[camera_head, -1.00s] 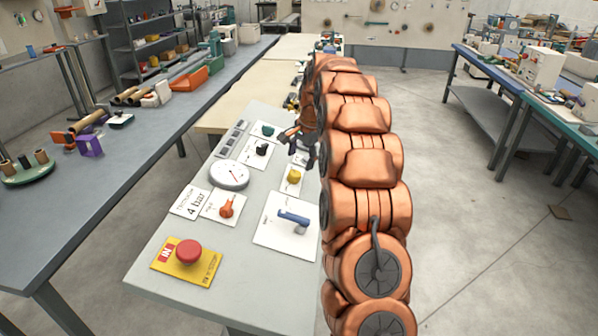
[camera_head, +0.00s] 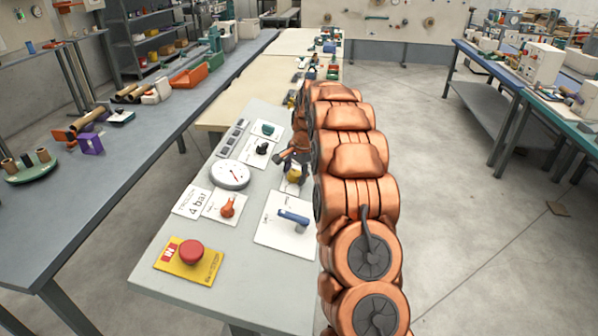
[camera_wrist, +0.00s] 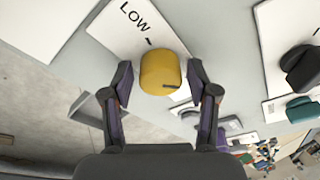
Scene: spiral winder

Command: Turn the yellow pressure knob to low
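The yellow pressure knob (camera_wrist: 160,75) sits on a white plate (camera_wrist: 112,36) in the wrist view. The plate has the word LOW and a short black tick up and left of the knob. A dark line on the knob is at its lower right, away from LOW. My gripper (camera_wrist: 159,66) is open, with one finger on each side of the knob and a visible gap to each. In the head view my gripper (camera_head: 293,167) is over the yellow knob (camera_head: 294,176), partly hiding it and its plate.
A blue lever (camera_head: 293,217), a round gauge (camera_head: 230,174), an orange knob (camera_head: 228,207) and a red button (camera_head: 190,252) share the grey panel. A black knob (camera_head: 262,148) and a green knob (camera_head: 267,129) are just beyond. In the wrist view the black knob (camera_wrist: 301,68) is at right.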

